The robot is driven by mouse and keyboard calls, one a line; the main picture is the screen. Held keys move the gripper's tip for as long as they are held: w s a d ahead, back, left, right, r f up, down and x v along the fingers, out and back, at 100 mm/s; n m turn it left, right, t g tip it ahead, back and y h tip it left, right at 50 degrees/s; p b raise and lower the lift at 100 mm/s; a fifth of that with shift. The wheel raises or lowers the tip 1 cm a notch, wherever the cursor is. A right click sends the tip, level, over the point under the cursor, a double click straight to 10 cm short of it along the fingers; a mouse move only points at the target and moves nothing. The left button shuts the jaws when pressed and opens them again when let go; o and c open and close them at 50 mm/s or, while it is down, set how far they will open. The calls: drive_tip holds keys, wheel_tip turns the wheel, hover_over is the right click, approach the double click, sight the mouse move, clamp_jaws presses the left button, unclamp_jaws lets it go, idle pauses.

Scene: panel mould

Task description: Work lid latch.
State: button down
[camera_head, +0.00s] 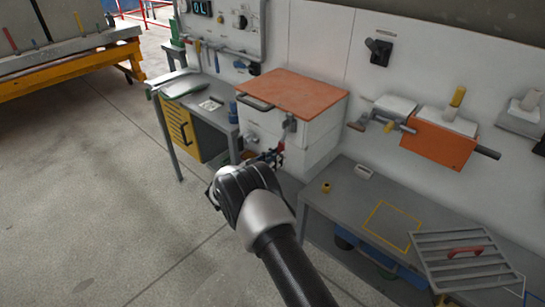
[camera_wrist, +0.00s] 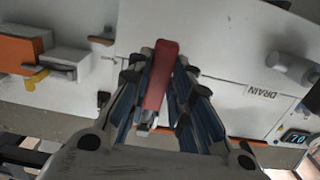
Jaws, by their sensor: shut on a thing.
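The white box (camera_head: 314,140) has a closed orange lid (camera_head: 292,93) with a dark bar handle at its front left edge. A grey latch piece (camera_head: 289,124) sits on its front near the lid's corner. The red latch lever (camera_wrist: 160,75) lies between my fingers in the wrist view, and a bit of red shows by the fingers in the head view. My gripper (camera_head: 272,157) is at the box front, its fingers (camera_wrist: 161,88) closed on the lever. The fingers hide the lever's lower part.
A grey bench (camera_head: 345,208) with a yellow outlined square and a slatted panel (camera_head: 465,258) stands right. An orange wall fixture (camera_head: 437,143) hangs above it. A yellow cabinet (camera_head: 180,130) stands left. The wrist view shows a DRAIN label (camera_wrist: 262,92). The floor at left is clear.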

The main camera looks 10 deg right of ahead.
drive_tip(key=shift+w+d+f+t+h, duration=0.3)
drive_tip(key=shift+w+d+t+h, duration=0.1)
drive_tip(key=shift+d+h, duration=0.2)
drive_tip(key=c, duration=1.4)
unclamp_jaws()
drive_tip(key=shift+c, duration=0.2)
drive_tip(key=v, duration=1.2)
